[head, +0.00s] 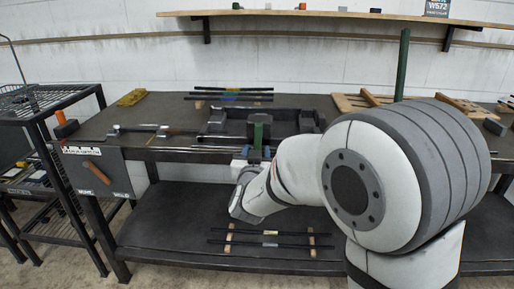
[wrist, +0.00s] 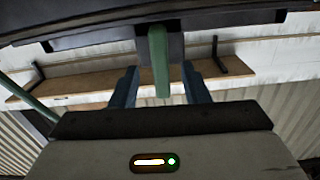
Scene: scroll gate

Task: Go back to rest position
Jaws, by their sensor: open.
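My gripper (head: 256,154) is at the front edge of the dark workbench (head: 180,111), in front of a black frame-like fixture (head: 287,113). A green upright piece (head: 259,130) stands just above the gripper in the head view. In the wrist view, my gripper (wrist: 159,72) has its two blue fingers apart. The green piece (wrist: 158,50) shows between them with a gap on each side, and neither finger appears to touch it. I cannot tell its depth relative to the fingertips. My white arm hides part of the bench's right side.
Rods (head: 231,94) lie at the back of the bench, and more rods (head: 268,244) lie on the lower shelf. A wire rack (head: 42,102) stands left. A green post (head: 402,65) rises behind my arm. A wooden wall shelf (head: 330,14) runs above. Wooden racks (head: 362,100) are at right.

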